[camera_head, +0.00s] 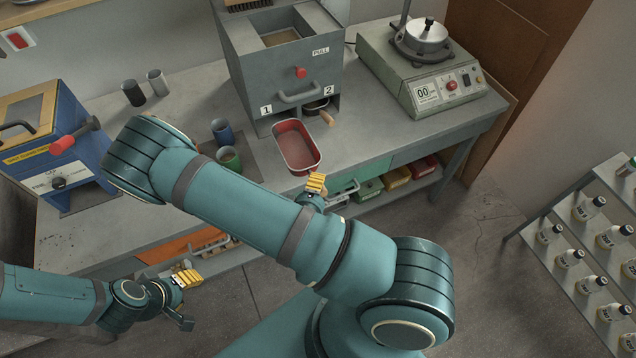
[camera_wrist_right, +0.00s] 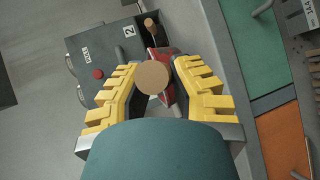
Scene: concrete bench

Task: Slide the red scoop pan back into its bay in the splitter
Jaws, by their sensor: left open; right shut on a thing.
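The grey splitter (camera_head: 290,75) stands at the back of the bench, with bays labelled 1 and 2 low in its front. The red scoop pan (camera_head: 297,147) is in front of bay 1, its far end close to the bay mouth; I cannot tell whether it is inside. The pan looks empty. My right gripper (camera_head: 317,184) is at the pan's near end, shut on its round wooden handle (camera_wrist_right: 153,77). In the right wrist view, red pan (camera_wrist_right: 165,88) shows behind the handle. My left gripper (camera_head: 186,279) is open and empty, off the bench's front edge.
A pan with a wooden handle (camera_head: 328,119) sits in bay 2, just right. Green cup (camera_head: 229,158) and blue cup (camera_head: 222,132) stand left of the red pan. Shelf bins (camera_head: 395,177) lie below.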

